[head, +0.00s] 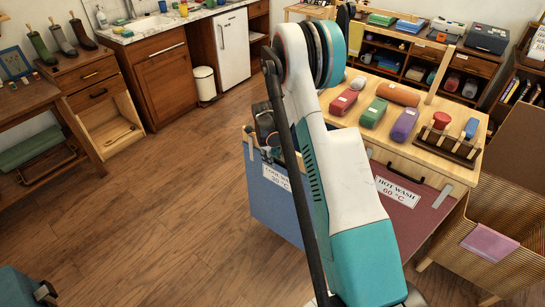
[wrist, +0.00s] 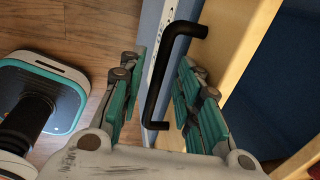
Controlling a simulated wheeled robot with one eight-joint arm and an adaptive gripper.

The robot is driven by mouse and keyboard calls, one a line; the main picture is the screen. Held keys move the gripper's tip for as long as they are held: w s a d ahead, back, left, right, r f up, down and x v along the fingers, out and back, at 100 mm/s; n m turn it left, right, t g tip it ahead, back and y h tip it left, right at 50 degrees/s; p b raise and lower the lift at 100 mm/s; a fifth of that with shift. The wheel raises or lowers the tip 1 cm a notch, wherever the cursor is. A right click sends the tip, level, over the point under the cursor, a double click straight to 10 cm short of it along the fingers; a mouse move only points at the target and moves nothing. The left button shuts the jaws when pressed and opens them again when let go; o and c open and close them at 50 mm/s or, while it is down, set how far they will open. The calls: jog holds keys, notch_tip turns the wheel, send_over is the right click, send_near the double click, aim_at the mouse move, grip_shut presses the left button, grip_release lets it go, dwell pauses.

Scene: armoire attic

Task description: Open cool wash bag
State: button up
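The cool wash bag (head: 266,198) is a blue front panel with a white label reading 30 °C, left of the red hot wash panel (head: 408,200). My arm covers part of it in the head view. Its black bar handle (wrist: 155,85) stands out from the panel in the wrist view. My gripper (wrist: 161,66) is open, with one teal-padded finger on each side of the handle. I see no clear grip on the handle. In the head view my gripper (head: 265,135) is at the panel's top edge, partly hidden by my arm.
The wooden counter (head: 345,118) above holds several coloured rolls and a brush rack. A woven basket (head: 500,268) with a pink cloth stands at the right. Wooden floor (head: 150,215) is clear to the left.

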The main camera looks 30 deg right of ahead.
jog(key=shift+r, duration=0.1)
notch_tip(320, 180, up, 12)
jog(key=a, duration=0.2)
jog(key=shift+s+f, duration=0.2)
jog(key=shift+s, duration=0.2)
dwell(0.4)
